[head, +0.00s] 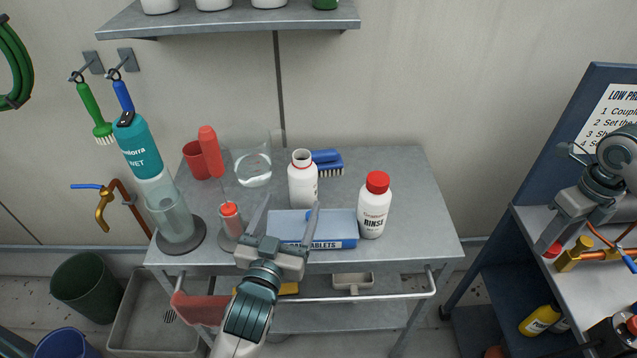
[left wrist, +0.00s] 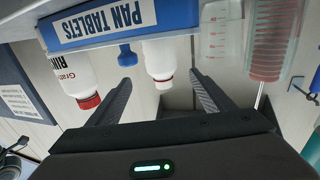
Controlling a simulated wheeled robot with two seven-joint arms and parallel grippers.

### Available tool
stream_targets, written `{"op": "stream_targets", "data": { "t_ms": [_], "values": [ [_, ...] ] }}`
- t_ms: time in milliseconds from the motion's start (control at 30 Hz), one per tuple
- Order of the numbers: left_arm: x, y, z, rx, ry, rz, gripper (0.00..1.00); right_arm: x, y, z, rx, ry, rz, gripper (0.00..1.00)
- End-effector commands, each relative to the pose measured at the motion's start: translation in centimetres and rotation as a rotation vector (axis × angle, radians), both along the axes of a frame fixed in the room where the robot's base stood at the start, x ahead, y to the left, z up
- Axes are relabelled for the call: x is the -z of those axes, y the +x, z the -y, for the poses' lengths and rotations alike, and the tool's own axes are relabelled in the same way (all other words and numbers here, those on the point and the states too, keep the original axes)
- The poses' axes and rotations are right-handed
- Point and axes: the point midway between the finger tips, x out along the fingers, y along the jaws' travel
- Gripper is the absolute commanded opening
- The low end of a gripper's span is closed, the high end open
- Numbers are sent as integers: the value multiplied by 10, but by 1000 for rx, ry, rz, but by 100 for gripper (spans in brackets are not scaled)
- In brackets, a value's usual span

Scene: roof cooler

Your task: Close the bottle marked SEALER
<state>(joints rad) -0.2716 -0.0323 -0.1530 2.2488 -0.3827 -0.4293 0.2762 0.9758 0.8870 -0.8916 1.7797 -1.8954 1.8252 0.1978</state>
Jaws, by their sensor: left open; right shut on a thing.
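An uncapped white bottle (head: 302,185) stands upright on the grey bench, its open mouth up; its label is too small to read. It also shows upside down in the left wrist view (left wrist: 159,62). A white bottle marked RINSE (head: 374,212) with a red cap stands to its right. My left gripper (head: 292,203) is open and empty, in front of the uncapped bottle; the bottle appears between its fingers in the left wrist view. My right gripper (head: 548,244) is at the right, shut on what looks like a small red cap (head: 553,250), partly hidden by the fingers.
A blue PAN TABLETS box (head: 330,243) lies at the bench's front, before the uncapped bottle. A blue brush (head: 327,161) is behind it. A beaker (head: 253,167) and red containers stand left. A blue shelf unit (head: 540,225) with brass fittings (head: 573,254) is at right.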

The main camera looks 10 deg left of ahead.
Motion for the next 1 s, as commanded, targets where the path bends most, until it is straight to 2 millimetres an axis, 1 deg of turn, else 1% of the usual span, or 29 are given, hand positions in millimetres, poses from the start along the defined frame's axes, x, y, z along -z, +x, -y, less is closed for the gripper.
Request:
{"op": "stream_targets", "data": {
  "t_ms": [300, 433, 567, 867, 1000],
  "values": [
    [-3, 44, -1, 0, 1, 0, 74, -16, 0, 0, 0, 0, 0, 15],
    [-2, 57, -1, 0, 1, 0, 74, -19, 0, 0, 0, 0, 0, 15],
    [0, 61, -2, 0, 1, -1, 74, -20, 0, 0, 0, 0, 0, 15],
    [0, 62, -2, 0, 0, -1, 74, -20, 0, 0, 0, 0, 0, 15],
    [-2, 70, -2, 0, 1, 0, 74, -25, 0, 0, 0, 0, 0, 15]
  ]
}}
